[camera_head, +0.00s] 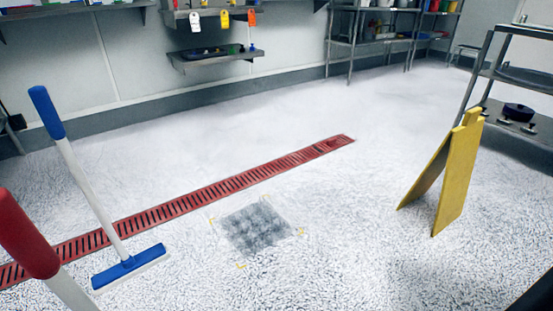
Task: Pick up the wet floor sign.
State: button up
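The wet floor sign (457,176) is a yellow folding A-frame board. It stands upright on the speckled white floor at the right, seen nearly edge-on with its two panels spread apart at the bottom. A handle part shows at its top. No face print can be read from this angle. My gripper is not in view, and nothing is seen touching the sign.
A red floor drain grate (240,181) runs diagonally. A grey floor patch (255,228) has yellow corner marks. A blue-headed squeegee (128,266) and a red-handled pole (27,240) are at left. A metal shelf (515,88) stands behind the sign. Middle floor is open.

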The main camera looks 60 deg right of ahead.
aim_at(457, 153)
jog(key=z, duration=2.75)
jog(key=i+l+u, duration=0.3)
jog(key=i, duration=0.2)
jog(key=l+u, duration=0.1)
jog(key=u, duration=0.35)
jog(key=i+l+u, duration=0.1)
jog(key=u, duration=0.3)
jog(key=l+u, duration=0.1)
jog(key=u, duration=0.35)
jog(key=l, duration=0.4)
